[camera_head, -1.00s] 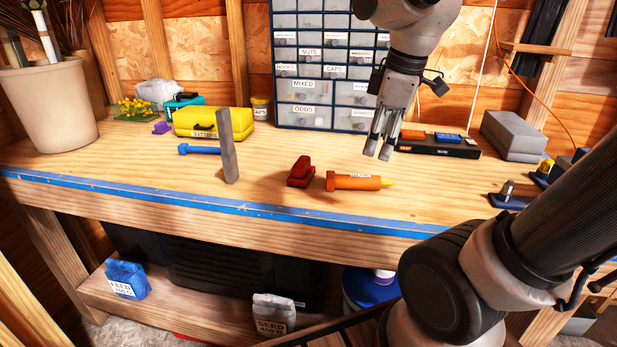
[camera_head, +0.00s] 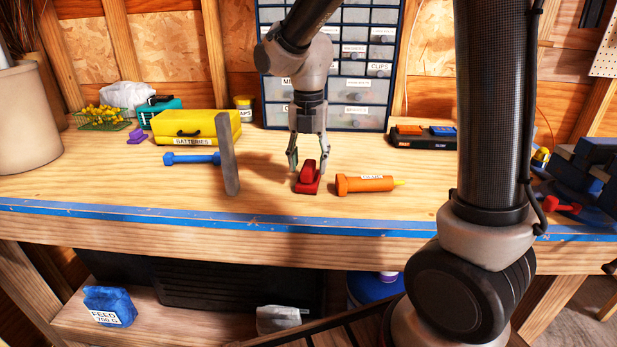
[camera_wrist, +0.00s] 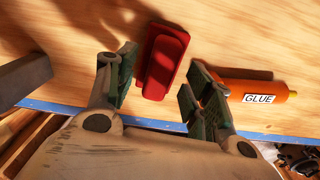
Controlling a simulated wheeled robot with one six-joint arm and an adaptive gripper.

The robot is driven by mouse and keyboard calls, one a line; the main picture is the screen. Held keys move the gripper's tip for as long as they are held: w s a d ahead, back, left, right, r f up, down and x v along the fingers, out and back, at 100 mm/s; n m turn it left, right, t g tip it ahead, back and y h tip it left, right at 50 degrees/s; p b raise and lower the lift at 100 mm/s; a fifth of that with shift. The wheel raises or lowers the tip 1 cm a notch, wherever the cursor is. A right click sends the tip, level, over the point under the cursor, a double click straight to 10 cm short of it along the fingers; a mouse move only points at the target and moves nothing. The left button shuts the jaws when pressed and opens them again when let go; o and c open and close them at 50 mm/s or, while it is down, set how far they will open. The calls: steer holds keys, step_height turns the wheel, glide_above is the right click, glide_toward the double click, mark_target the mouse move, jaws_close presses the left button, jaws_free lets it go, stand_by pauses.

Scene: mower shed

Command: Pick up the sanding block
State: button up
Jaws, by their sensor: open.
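The sanding block, red with a raised grip along its top (camera_head: 307,179), lies on the wooden workbench (camera_head: 110,185) near its front edge. It also shows in the wrist view (camera_wrist: 163,62), lying between the lines of the fingers. My gripper (camera_head: 308,166) is open and points down over the block, one finger on each side of it. In the wrist view my gripper (camera_wrist: 161,76) holds nothing between its fingers. Whether a finger touches the block cannot be told.
An orange glue tube (camera_head: 368,184) lies close right of the block. A grey upright slab (camera_head: 229,155) and a blue dumbbell-shaped tool (camera_head: 192,159) are to the left. A yellow batteries case (camera_head: 196,129) and a drawer cabinet (camera_head: 365,84) stand behind.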

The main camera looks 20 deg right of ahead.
step_height(320, 180, down, 2)
steer(key=shift+f, duration=0.2)
steer(key=c, duration=1.1)
